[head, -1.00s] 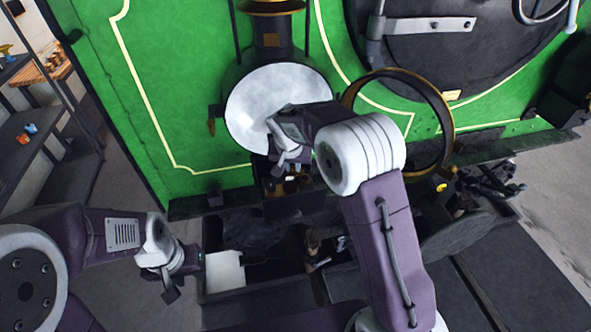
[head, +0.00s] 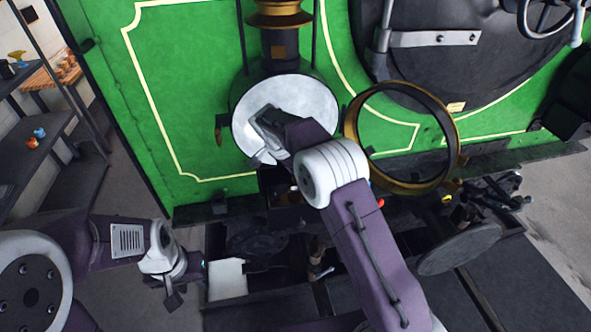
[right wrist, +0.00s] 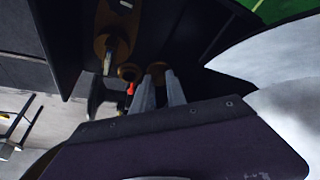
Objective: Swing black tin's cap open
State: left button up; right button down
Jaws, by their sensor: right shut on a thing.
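The black tin (head: 276,187) is a dark box below the white round reflector on the green front, partly hidden by my right arm. In the right wrist view its dark walls surround several brass parts. My right gripper (right wrist: 160,90) has its two grey fingers at a small round brass part (right wrist: 155,68), which looks like the cap. The fingertips hide most of it, so how far it is swung cannot be told. In the head view this grip is hidden behind my right wrist. My left gripper (head: 186,284) is open and empty at lower left, beside a white card.
The white reflector (head: 310,95) is right behind my right wrist. A brass ring (head: 453,120) stands out to its right. The white card (head: 228,280) lies in the dark tray below. A small red part (right wrist: 130,88) shows beside the fingers. Shelves stand at far left.

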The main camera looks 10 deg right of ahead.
aim_at(288, 188)
dwell(0.4)
jog(key=c, duration=1.3)
grip_release()
jog(key=shift+a+r, duration=0.1)
jog(key=shift+r, duration=0.1)
jog(key=b+v, duration=0.1)
jog(key=v, duration=0.7)
jog(key=shift+r+b, duration=0.3)
jog(key=shift+r, duration=0.05)
jog(key=shift+f, duration=0.1)
